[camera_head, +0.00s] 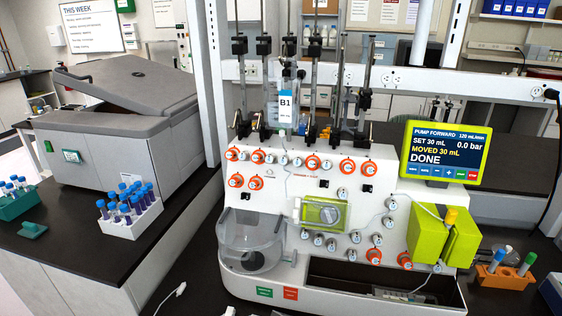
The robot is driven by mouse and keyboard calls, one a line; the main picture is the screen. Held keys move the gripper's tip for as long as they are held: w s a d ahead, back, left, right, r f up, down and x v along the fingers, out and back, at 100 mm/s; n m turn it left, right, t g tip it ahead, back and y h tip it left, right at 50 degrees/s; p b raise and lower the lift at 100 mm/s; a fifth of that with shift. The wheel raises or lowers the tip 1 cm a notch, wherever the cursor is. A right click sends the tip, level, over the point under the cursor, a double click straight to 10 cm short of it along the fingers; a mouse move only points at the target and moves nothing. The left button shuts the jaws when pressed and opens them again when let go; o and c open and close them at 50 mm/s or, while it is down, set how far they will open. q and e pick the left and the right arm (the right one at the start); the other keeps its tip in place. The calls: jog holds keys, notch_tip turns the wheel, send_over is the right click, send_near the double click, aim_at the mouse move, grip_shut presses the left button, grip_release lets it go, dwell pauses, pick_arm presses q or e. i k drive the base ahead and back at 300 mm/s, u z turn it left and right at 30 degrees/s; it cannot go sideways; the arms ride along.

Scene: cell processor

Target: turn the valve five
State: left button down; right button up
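The white cell processor (290,202) stands on the dark bench at the centre. Its upper front panel has a row of round valve knobs, some ringed in orange, such as the one at the row's left end (232,153), and some plain white (283,160). Two more orange-ringed knobs (236,181) sit below on the left, and others are scattered lower right, including an orange one (373,256). The knob numbers are too small to read, so I cannot tell which is valve five. Neither gripper is in view.
A screen (443,152) reads "PUMP FORWARD", "MOVED 30 mL" and "DONE". A bag marked B1 (285,107) hangs above the processor. A clear bowl (252,242) and a green block (443,236) flank its front. A tube rack (130,222) and a grey centrifuge (120,140) stand left.

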aim_at(283, 160)
jog(key=u, duration=0.05)
jog(key=k, duration=1.1)
jog(key=z, duration=0.85)
jog(key=i, duration=1)
jog(key=u, duration=0.5)
jog(key=i, duration=0.65)
jog(key=u, duration=0.65)
